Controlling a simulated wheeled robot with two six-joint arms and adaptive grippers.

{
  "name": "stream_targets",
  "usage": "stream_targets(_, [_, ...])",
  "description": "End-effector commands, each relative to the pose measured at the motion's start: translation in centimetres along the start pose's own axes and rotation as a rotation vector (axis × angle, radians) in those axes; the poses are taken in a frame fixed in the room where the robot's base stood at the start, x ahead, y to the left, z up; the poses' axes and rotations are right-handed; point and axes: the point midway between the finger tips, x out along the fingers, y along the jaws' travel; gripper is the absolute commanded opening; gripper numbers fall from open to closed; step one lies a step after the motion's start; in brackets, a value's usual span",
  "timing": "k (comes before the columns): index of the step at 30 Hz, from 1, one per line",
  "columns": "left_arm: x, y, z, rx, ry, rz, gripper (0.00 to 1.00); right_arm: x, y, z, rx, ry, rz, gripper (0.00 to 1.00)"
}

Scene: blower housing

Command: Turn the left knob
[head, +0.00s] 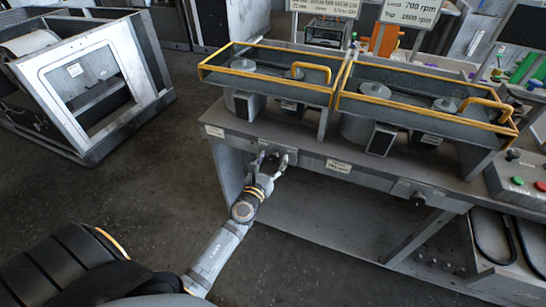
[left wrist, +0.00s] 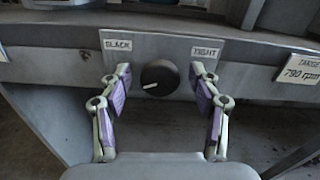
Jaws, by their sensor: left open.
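The left knob (left wrist: 160,77) is a round dark knob on a grey plate on the bench front. Its white pointer line points left and slightly down. The plate carries a "SLACK" label (left wrist: 118,45) at left and a "TIGHT" label (left wrist: 207,52) at right. My left gripper (head: 272,160) is open in front of the bench edge. In the left wrist view its fingers (left wrist: 161,72) stand one on each side of the knob, with visible gaps to it. In the head view the gripper largely hides the knob. My right gripper is not in view.
A target label reading 790 rpm (left wrist: 304,66) is right of the knob. Yellow-railed trays (head: 270,78) stand on the bench (head: 235,128) above. A second control plate (head: 415,191) sits farther right. A button box (head: 518,183) is at the right end. Open floor lies left of the bench.

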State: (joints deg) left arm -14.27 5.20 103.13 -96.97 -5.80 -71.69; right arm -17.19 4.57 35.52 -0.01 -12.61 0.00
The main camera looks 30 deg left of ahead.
Motion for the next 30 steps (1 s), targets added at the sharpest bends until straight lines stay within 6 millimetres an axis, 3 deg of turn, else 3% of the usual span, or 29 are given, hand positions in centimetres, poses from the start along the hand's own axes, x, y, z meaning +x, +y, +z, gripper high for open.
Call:
stream_targets(9, [0.42, -0.01, -0.03, -0.001, 0.000, 0.000, 0.63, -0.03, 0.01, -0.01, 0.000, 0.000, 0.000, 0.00])
stream_targets(21, [0.40, 0.00, -0.03, -0.001, 0.000, 0.000, 0.08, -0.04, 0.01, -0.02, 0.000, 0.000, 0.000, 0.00])
stream_targets(30, [0.39, 0.03, -0.08, -0.040, 0.000, 0.000, 0.08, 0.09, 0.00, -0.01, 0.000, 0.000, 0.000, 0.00])
